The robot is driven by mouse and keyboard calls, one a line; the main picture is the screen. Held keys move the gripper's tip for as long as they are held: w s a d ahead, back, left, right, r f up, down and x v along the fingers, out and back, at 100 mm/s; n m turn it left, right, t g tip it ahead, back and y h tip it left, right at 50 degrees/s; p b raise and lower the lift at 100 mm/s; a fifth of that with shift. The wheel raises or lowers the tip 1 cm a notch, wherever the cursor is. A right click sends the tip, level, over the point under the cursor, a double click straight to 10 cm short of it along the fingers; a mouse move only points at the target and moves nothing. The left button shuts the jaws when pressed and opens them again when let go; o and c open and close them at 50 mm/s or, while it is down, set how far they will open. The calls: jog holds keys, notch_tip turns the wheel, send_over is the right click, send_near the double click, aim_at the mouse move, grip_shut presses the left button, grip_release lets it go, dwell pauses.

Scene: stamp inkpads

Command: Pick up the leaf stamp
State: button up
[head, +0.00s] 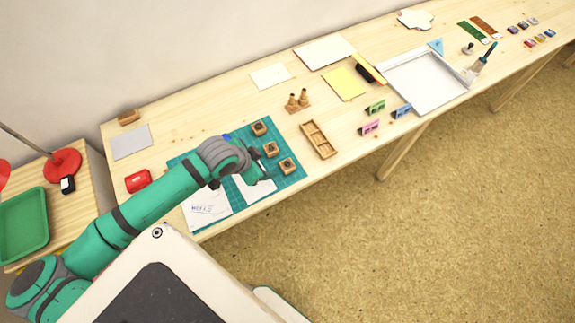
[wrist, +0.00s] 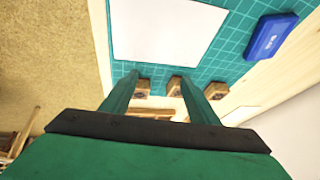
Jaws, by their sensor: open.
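Three small wooden stamp blocks with dark marks on top stand in a row on the teal cutting mat (head: 295,182): the back block (head: 259,128), the middle block (head: 270,149) and the front block (head: 287,166). I cannot tell which is the leaf stamp. My gripper (head: 262,167) is open and empty over the mat, just left of the blocks. In the wrist view, the blocks lie beyond my fingertips (wrist: 158,78): one block (wrist: 142,88) by the left finger, one (wrist: 175,85) by the right fingertip, and another (wrist: 215,91) right of that finger.
A blue inkpad (wrist: 270,36) and a white card (wrist: 165,30) lie on the mat. A red inkpad (head: 138,180) is at the left. A wooden tray (head: 318,140) and a two-peg wooden stand (head: 297,103) are right of the blocks. Small pink and green holders stand further right.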

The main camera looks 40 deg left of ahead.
jog(key=w+r+g, duration=0.1)
jog(key=w+d+r+g, duration=0.1)
jog(key=w, duration=0.1)
jog(key=w+r+g, duration=0.1)
jog(key=shift+w+d+r, duration=0.2)
jog(key=shift+d+r, duration=0.15)
jog(key=shift+d, duration=0.05)
jog(key=w+d+r+g, duration=0.3)
jog(key=r, duration=0.2)
send_over(287, 165)
jog(key=shift+m, duration=0.3)
jog(key=f, duration=0.5)
jog(key=shift+w, duration=0.4)
jog(key=shift+s+f, duration=0.15)
jog(key=shift+f, duration=1.2)
jog(key=shift+s+f, duration=0.15)
jog(key=shift+f, duration=1.2)
jog(key=c, duration=1.1)
